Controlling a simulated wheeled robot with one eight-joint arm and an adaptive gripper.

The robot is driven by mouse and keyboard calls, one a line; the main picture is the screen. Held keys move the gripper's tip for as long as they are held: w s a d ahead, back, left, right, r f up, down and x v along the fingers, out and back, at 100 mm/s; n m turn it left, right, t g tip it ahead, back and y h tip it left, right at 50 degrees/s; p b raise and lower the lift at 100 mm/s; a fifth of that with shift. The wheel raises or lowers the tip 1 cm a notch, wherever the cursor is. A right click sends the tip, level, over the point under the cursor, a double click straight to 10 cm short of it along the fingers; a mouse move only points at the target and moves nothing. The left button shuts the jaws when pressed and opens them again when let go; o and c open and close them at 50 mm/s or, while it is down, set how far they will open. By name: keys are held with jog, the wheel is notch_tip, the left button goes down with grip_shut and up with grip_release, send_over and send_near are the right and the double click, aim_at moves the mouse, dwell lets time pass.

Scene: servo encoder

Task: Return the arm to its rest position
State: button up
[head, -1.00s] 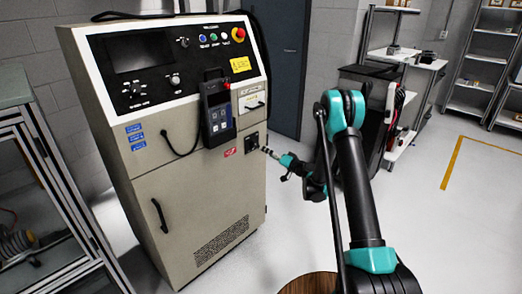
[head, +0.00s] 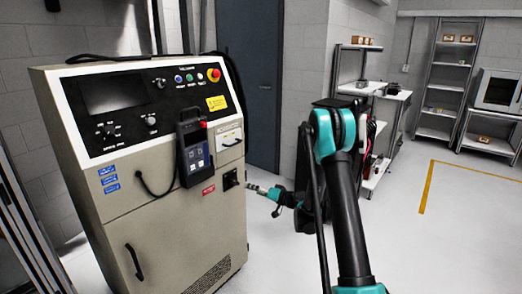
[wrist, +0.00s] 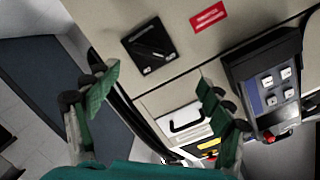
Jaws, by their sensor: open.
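My arm (head: 348,215) reaches forward from the lower right, bent at its teal elbow joint. My gripper (head: 251,187) is just to the right of the control cabinet's (head: 175,235) front in the head view, beside a small black socket panel (head: 230,180). In the wrist view my gripper (wrist: 155,105) has its two green-padded fingers spread wide, with nothing between them. The socket panel also shows in the wrist view (wrist: 150,46), beyond the fingers and apart from them. A slanted dark part lies on that panel; I cannot tell what it is.
A handheld pendant (head: 194,150) hangs on the cabinet, with a cable looping left. It is close to the right finger in the wrist view (wrist: 270,85). A dark door (head: 248,85) and shelves (head: 440,85) stand behind. Open floor (head: 400,245) lies to the right.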

jog(key=s+d+r+g+h, duration=0.2)
jog(key=s+d+r+h, duration=0.15)
jog(key=s, duration=0.45)
jog(key=s+d+g+h, duration=0.1)
jog(key=s+d+h, duration=0.2)
jog(key=s+d, duration=0.3)
jog(key=s+d+f+m+g+h, duration=0.1)
jog(key=s+d+h, duration=0.2)
jog(key=s+d, duration=0.4)
jog(key=s+d+f+m+g+h, duration=0.1)
jog(key=s+d+h, duration=0.2)
jog(key=s, duration=1.7)
jog(key=d, duration=0.3)
jog(key=shift+s+d+f+g+h, duration=0.25)
jog(key=shift+g+h, duration=0.1)
jog(key=shift+g, duration=0.05)
